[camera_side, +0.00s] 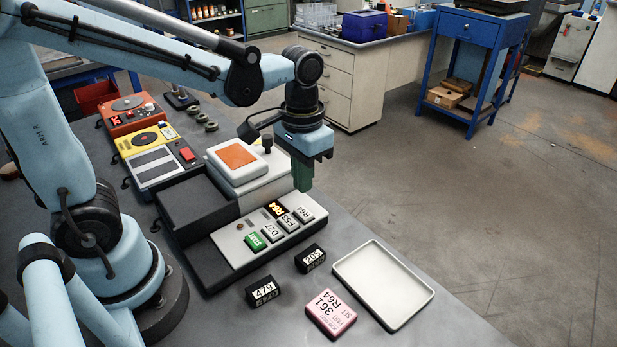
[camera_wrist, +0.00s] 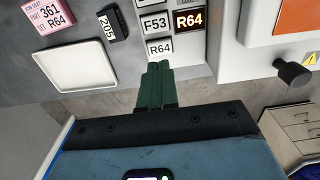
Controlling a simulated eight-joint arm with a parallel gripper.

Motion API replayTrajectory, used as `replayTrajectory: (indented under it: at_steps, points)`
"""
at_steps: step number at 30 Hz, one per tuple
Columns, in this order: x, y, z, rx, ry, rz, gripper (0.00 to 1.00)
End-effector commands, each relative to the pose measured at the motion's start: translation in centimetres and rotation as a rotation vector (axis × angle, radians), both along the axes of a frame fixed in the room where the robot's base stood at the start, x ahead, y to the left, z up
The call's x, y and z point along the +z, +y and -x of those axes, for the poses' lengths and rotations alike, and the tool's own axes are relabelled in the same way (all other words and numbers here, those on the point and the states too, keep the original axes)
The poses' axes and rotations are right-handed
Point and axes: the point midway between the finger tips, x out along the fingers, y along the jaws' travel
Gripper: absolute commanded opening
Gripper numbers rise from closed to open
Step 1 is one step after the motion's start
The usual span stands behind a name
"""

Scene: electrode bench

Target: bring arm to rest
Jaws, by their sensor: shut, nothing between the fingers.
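My gripper (camera_side: 303,178) is shut and empty, with its green fingers together. It hangs just above the far right end of the bench device's key panel, near the R64 key (camera_side: 304,214). In the wrist view my gripper (camera_wrist: 157,70) points at the R64 key (camera_wrist: 159,48); I cannot tell whether it touches. The lit display (camera_side: 277,209) reads R64 and also shows in the wrist view (camera_wrist: 190,20). The panel (camera_side: 228,240) also carries keys F53, D27 and a green key.
A pink card block (camera_side: 331,314) marked 361 R64 lies left of an empty white tray (camera_side: 350,268). Black blocks 205 (camera_side: 310,258) and 479 (camera_side: 263,291) lie in front of the panel. An orange-topped unit (camera_side: 238,160) stands behind it. Open floor lies to the right.

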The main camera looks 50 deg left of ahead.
Motion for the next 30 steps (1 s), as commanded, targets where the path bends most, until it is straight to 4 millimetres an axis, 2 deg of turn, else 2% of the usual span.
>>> replayTrajectory:
  at_steps: [8,21,30]
  points:
    - [0.7,0.5,0.5,0.001,-0.073,0.007,0.0]
    - [2.9,2.8,2.2,0.001,-0.474,0.012,0.0]
    - [3.3,3.5,2.6,0.0,-0.616,0.0,0.0]
